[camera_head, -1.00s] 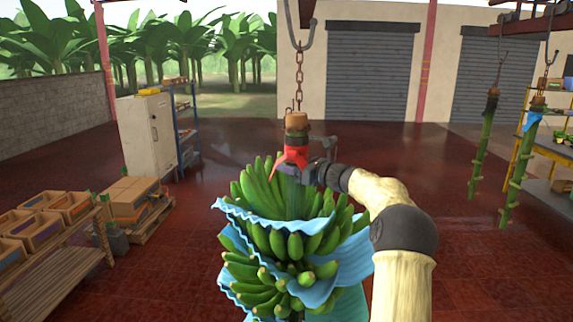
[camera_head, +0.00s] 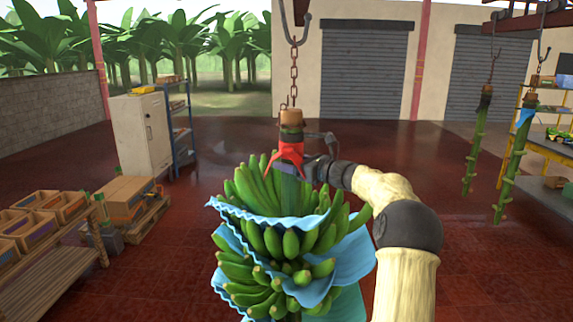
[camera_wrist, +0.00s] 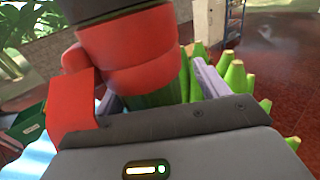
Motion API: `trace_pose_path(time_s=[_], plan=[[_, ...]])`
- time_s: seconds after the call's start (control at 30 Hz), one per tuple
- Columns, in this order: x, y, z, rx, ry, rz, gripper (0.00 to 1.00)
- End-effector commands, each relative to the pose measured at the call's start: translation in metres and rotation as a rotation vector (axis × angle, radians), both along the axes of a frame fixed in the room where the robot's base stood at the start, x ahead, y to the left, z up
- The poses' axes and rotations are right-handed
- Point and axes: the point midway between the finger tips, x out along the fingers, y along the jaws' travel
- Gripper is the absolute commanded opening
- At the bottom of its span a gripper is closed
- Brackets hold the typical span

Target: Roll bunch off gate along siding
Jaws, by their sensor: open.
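The banana bunch (camera_head: 290,240) hangs in the middle of the head view, green, with blue sheets (camera_head: 350,262) between its tiers. Its stalk has a red ribbon (camera_head: 288,153) tied round it below a brown top (camera_head: 291,118). A rusty chain (camera_head: 294,75) on a hook (camera_head: 296,22) carries it from above. My gripper (camera_head: 300,168) is at the stalk just below the ribbon, coming from the right; its fingertips are hidden there. In the wrist view the open fingers (camera_wrist: 160,88) stand either side of the green stalk, under the red band (camera_wrist: 128,52). No gate shows clearly.
Two bare green stems (camera_head: 480,145) hang on hooks at the right under a rusty overhead beam (camera_head: 525,20). A wooden rack with crates (camera_head: 35,262) stands at the left, a white cabinet (camera_head: 142,135) behind. Red tiled floor (camera_head: 200,215) is open around the bunch.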

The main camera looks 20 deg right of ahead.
Motion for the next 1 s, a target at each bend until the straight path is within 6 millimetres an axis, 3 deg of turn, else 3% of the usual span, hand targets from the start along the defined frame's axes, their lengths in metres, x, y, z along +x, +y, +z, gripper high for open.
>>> trace_pose_path(time_s=[0.7, 1.0], plan=[[-0.118, -0.074, -0.003, 0.0, 0.001, -0.003, 0.73], [-0.13, -0.081, -0.001, 0.001, 0.002, 0.002, 0.73]])
